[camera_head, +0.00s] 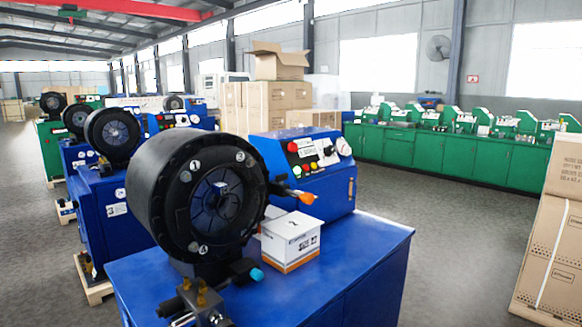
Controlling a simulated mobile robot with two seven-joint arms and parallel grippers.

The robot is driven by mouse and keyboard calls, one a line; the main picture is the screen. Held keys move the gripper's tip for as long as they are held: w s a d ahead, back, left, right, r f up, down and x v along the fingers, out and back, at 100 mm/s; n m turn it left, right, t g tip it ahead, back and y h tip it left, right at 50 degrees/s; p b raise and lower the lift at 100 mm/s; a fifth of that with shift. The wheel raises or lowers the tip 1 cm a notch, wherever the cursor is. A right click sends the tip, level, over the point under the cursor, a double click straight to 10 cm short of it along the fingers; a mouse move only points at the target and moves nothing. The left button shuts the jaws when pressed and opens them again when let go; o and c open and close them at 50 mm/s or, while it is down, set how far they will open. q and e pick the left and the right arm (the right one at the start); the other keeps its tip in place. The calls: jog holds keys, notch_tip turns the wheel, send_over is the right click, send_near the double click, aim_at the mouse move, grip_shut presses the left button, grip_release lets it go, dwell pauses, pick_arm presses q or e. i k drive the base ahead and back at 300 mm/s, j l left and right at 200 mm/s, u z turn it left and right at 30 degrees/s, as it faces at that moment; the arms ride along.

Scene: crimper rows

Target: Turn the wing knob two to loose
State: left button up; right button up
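A blue crimper with a round black head (165,185) stands close in front. White discs on its face read 1 (195,165), 3 (240,157) and 4 (203,248). I cannot make out a disc reading 2 or tell which part is wing knob two, nor its setting. The blue control box (325,190) carries a red button (293,147) and a pale knob (343,146). Neither of my grippers is in view.
A small white carton (290,241) stands on the blue machine top (375,240) beside the head. An orange-tipped lever (303,197), a teal-tipped part (256,275) and brass fittings (202,293) stick out nearby. A tall carton (553,235) stands right. Floor between is clear.

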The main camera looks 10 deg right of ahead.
aim_at(280, 178)
jog(key=i+l, duration=0.2)
jog(key=l, duration=0.15)
jog(key=i+l, duration=0.4)
jog(key=l, duration=0.25)
